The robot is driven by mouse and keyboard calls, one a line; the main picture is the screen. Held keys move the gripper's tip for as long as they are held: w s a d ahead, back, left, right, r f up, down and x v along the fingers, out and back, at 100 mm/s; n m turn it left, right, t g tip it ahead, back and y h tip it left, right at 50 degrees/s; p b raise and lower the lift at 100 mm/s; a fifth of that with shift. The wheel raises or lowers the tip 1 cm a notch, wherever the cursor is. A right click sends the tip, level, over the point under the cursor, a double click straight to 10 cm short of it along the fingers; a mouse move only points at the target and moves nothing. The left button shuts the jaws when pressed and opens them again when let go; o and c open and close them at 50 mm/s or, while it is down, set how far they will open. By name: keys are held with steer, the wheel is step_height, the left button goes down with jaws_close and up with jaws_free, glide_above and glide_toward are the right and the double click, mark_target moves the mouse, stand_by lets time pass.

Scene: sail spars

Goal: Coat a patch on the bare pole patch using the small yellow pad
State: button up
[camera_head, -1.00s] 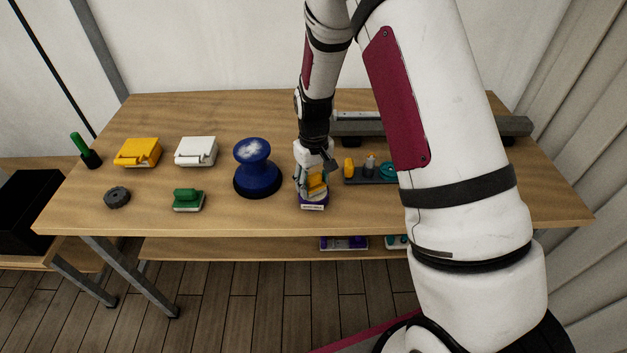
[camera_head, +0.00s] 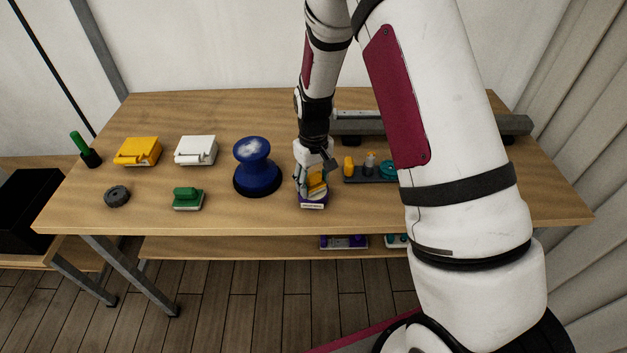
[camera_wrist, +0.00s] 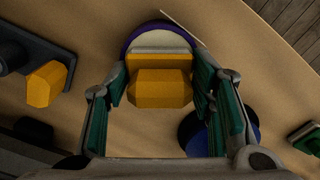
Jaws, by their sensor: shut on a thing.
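My gripper (camera_head: 316,182) is shut on the small yellow pad (camera_head: 318,178). In the wrist view my gripper (camera_wrist: 162,85) has its green-lined fingers on either side of the pad's yellow handle (camera_wrist: 160,90). The pad is at a round purple tub (camera_head: 305,200) with a pale top and a white label. In the wrist view the tub's purple rim (camera_wrist: 133,33) shows beyond the pad. I cannot tell whether the pad touches the pale top. A long grey pole (camera_head: 510,125) lies at the back right, partly behind my arm. A whitish stretch shows on it; I cannot make out the bare patch clearly.
A blue bollard-like spool (camera_head: 256,168) stands close left of the tub. A dark rack (camera_head: 365,178) with small pieces is close right. Yellow (camera_head: 137,152) and white (camera_head: 195,151) blocks, a green-handled pad (camera_head: 187,199) and a dark disc (camera_head: 117,197) lie left.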

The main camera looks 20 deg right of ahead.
mark_target(310, 177)
steer(key=shift+r+p, duration=0.75)
steer(key=shift+r, duration=2.75)
steer(key=w+f+m+b, duration=0.2)
steer(key=w, duration=0.4)
steer(key=s+p, duration=0.1)
steer(key=s, duration=0.1)
steer(key=s+r, duration=0.1)
steer(key=s, duration=0.1)
steer(key=s+a+r+p, duration=0.1)
steer(key=s, duration=0.1)
steer(key=shift+s+r+p, duration=0.1)
steer(key=shift+p, duration=0.25)
steer(key=shift+s+n, duration=0.2)
steer(key=shift+n, duration=0.1)
steer(key=shift+w+f+b, duration=0.15)
steer(key=shift+f+b, duration=0.35)
steer(key=shift+f, duration=2.6)
steer(key=shift+f, duration=0.6)
